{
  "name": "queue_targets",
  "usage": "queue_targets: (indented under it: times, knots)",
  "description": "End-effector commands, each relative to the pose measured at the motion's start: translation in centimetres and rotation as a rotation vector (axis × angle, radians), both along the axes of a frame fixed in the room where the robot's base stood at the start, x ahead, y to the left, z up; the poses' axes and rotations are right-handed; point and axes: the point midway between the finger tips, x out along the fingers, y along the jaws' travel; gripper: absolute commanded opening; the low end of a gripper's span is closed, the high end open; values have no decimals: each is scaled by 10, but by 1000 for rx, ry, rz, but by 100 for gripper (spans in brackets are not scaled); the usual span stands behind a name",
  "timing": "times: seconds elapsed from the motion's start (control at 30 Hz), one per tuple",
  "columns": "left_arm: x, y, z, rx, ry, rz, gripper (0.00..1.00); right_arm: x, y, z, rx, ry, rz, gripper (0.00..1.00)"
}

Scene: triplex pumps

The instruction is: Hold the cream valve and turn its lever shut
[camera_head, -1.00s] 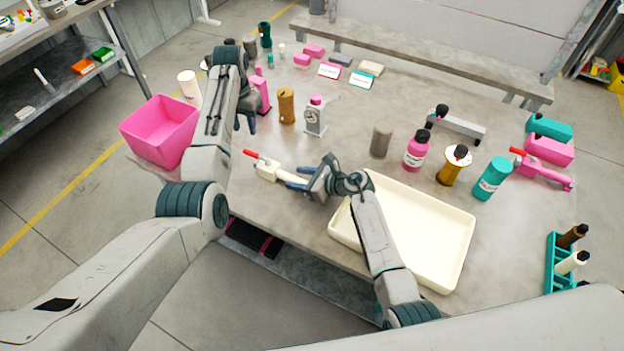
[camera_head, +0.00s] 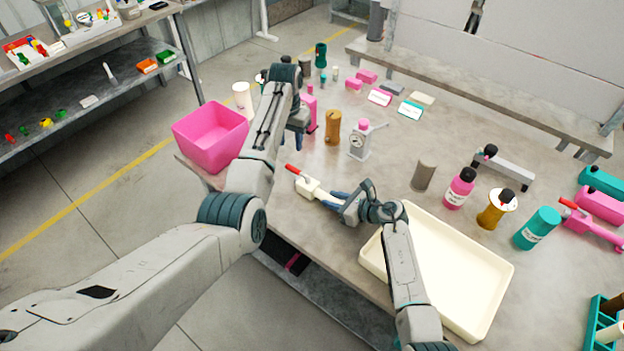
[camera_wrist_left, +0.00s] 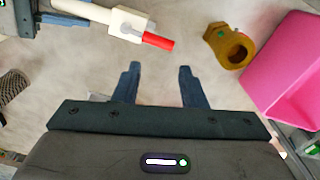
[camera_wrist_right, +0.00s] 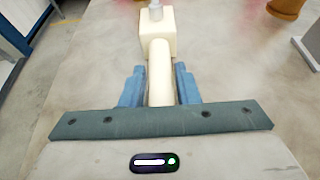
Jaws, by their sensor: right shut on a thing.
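The cream valve (camera_head: 308,188) lies at the table's near side, with its red lever (camera_head: 293,171) pointing up-left, roughly in line with the body. My right gripper (camera_head: 330,200) is shut around the valve's cream pipe end; the right wrist view shows the pipe (camera_wrist_right: 160,72) between the fingers (camera_wrist_right: 160,85). My left gripper (camera_head: 298,143) is beyond the valve, above the table. In the left wrist view its fingers (camera_wrist_left: 159,72) are apart and empty, with the red lever (camera_wrist_left: 158,41) ahead of them, not touching. The lever's pivot is hard to make out in the head view.
A brown part (camera_head: 332,127) and a grey pump-like unit (camera_head: 359,142) stand behind the valve. A pink bin (camera_head: 210,137) is at the left edge. A cream tray (camera_head: 490,262) lies right of my right arm. The table around the valve's lever is clear.

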Motion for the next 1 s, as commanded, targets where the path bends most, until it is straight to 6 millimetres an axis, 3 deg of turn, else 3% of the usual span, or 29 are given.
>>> queue_targets:
  times: [0.6, 0.83, 1.0]
  knots:
    - [-19, 12, 17, -161, -49, 1097, 38, 0, 0, 0, 0, 0, 0, 0]
    - [-23, 14, 20, -197, -44, 1287, 38, 0, 0, 0, 0, 0, 0, 0]
    - [-22, 13, 9, -200, -40, 1313, 38, 0, 0, 0, 0, 0, 0, 0]
